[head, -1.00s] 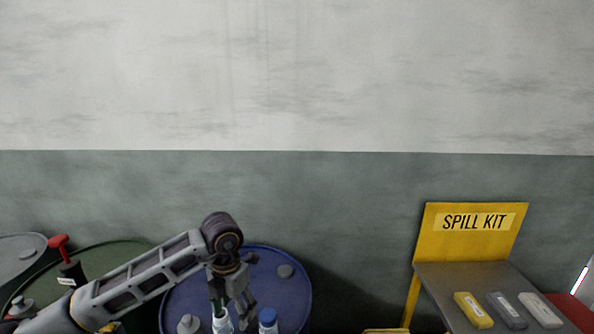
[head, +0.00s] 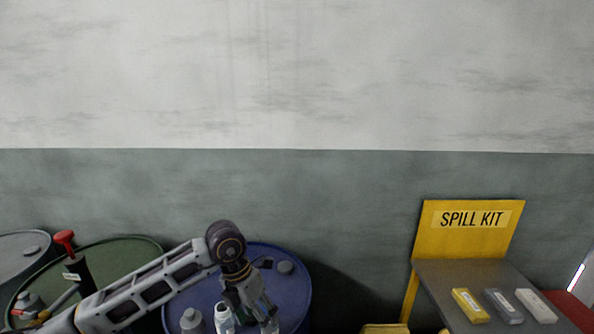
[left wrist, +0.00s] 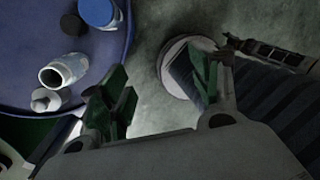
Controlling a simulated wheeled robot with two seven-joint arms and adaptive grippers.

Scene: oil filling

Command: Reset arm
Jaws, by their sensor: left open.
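My left arm reaches in from the left of the head view. Its gripper (head: 255,305) is over the front of the blue drum (head: 208,293), with fingers apart. In the left wrist view the open gripper (left wrist: 158,90) has nothing between its fingers. An uncapped clear bottle (head: 223,321) stands on the drum just left of the gripper; its open mouth shows in the left wrist view (left wrist: 52,77). A blue-capped bottle (left wrist: 97,12) is on the same drum; in the head view the gripper largely hides it. My right gripper is not in view.
A green drum (head: 115,252) with a red-handled pump (head: 65,240) stands left, and a grey drum (head: 12,262) beyond. Grey bungs are on the blue drum. A spill kit stand (head: 468,228) at right holds yellow, grey and white packs. The wall behind is bare.

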